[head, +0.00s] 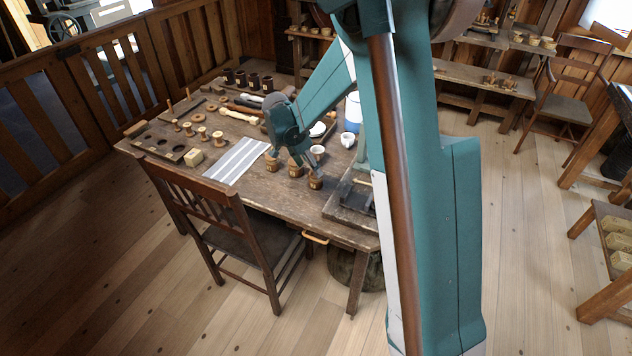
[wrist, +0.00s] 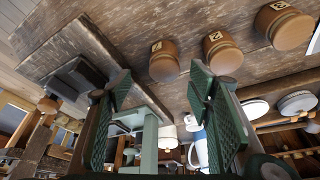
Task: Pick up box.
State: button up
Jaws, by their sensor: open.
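A small pale wooden block (head: 194,157), the most box-like thing on the table, sits near the left front of the worktable (head: 235,192), beside a striped cloth. I cannot make it out in the wrist view. My gripper (head: 303,163) is over the table's right half, well to the right of the block and close to three small brown labelled pots. In the wrist view my gripper (wrist: 160,88) has its two green fingers spread apart with nothing between them. The pots, such as the middle one (wrist: 222,52), lie beyond the fingertips.
The striped cloth (head: 238,160) lies between the block and the pots (head: 272,161). White cups (head: 347,140) stand behind my gripper. A chair (head: 240,235) stands at the front edge. My arm hides the table's right side.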

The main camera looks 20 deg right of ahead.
aim_at(313, 174)
jog(key=shift+w+f+m, duration=0.2)
jog(key=shift+w+f, duration=0.05)
jog(key=shift+f, duration=0.25)
jog(key=shift+w+f+m, duration=0.2)
jog(key=shift+w+f, duration=0.05)
jog(key=shift+f, duration=0.25)
jog(key=shift+d, duration=0.1)
jog(key=shift+x, duration=1.3)
jog(key=shift+b+x, duration=1.05)
jog(key=shift+x, duration=1.55)
jog(key=shift+c, duration=0.5)
jog(key=c, duration=0.9)
